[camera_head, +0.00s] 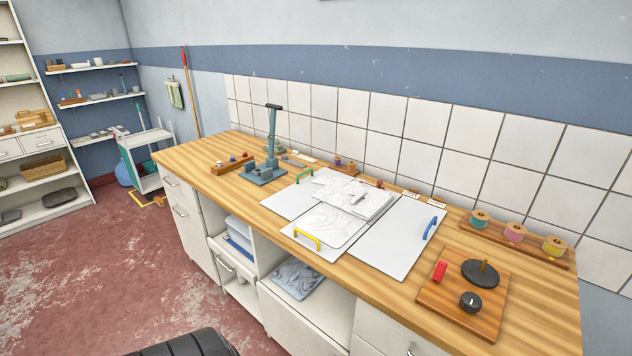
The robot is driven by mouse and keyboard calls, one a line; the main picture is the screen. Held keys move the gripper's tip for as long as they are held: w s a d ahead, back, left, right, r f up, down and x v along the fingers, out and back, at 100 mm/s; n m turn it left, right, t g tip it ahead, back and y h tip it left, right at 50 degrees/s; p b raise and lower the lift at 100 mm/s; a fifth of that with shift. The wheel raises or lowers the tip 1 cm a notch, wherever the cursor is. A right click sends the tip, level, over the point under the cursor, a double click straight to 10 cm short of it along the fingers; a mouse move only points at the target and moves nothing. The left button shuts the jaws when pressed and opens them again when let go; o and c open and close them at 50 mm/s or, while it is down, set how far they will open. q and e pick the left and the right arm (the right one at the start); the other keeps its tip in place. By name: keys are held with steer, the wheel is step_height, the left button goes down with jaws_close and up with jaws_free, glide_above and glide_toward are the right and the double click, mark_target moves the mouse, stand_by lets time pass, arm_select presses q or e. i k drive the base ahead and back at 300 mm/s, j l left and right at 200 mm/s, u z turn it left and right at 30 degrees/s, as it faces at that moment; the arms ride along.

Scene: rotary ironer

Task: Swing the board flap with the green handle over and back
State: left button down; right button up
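A white folding board lies flat on the wooden worktop. Its green handle (304,175) stands at the far left edge, on the back-left flap (285,203). A yellow handle (307,238) is on the front flap and a blue handle (431,228) on the right panel (395,245). A white cloth (360,200) with folds lies over the middle of the board and covers part of it. Neither of my grippers is in view.
A blue-grey press with an upright lever (271,130) stands just left of the board. A wooden block with a black disc and knob (465,290) lies at the right, before a rack of thread spools (515,233). Open shelves are below the worktop (400,303).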

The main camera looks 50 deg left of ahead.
mark_target(290, 203)
steer(key=u, duration=1.7)
steer(key=z, duration=0.25)
